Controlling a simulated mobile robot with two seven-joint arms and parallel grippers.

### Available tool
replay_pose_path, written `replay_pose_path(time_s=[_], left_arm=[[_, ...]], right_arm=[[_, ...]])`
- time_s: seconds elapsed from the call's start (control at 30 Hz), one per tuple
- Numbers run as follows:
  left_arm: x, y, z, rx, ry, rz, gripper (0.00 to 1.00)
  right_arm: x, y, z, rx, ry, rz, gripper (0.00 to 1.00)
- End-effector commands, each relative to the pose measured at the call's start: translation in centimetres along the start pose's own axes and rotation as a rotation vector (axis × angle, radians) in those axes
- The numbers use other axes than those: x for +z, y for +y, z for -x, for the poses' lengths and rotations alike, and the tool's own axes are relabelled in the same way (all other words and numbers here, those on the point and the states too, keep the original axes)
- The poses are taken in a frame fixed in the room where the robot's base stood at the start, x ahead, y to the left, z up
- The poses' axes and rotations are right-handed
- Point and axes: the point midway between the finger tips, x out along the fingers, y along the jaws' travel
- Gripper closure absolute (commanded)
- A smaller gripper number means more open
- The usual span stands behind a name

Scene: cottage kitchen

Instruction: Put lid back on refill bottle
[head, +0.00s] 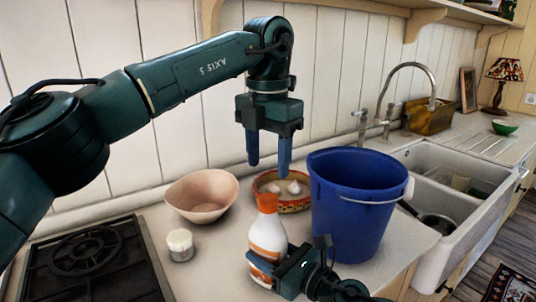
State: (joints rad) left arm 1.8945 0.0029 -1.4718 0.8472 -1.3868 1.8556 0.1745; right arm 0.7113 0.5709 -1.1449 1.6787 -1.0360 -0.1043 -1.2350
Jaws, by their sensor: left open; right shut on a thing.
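The refill bottle (268,238), white and orange, stands upright near the front of the worktop. Its narrow top (267,203) is orange; I cannot tell whether this is the lid or part of the bottle. My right gripper (262,270) is shut on the bottle's lower body from the front right. My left gripper (269,168) points down with its fingers apart and empty. In the picture it hangs just above the bottle's top, and I cannot judge the gap in depth. No separate loose lid is clearly seen.
A blue bucket (350,205) stands close right of the bottle. A patterned bowl (297,207) with pale items is behind it; a pinkish bowl (203,196) and small white-lidded jar (180,245) are left. The hob (90,262) is at front left, the sink (468,220) at right.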

Motion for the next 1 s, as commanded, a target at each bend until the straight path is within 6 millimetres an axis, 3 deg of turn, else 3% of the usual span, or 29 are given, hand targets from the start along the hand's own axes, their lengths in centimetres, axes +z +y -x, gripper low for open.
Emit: replay_pose_path(time_s=[0.2,0.57,1.0], left_arm=[[0.0,0.0,0.2,0.0,0.0,0.122,0.48],[0.0,0.0,0.0,0.0,0.001,0.125,0.48],[0.0,0.0,-5.8,-0.001,0.002,0.124,0.48]], right_arm=[[0.0,0.0,0.0,0.0,0.0,0.0,1.0],[0.0,0.0,0.0,0.0,0.0,0.0,1.0],[0.0,0.0,0.0,0.0,0.0,0.0,1.0]])
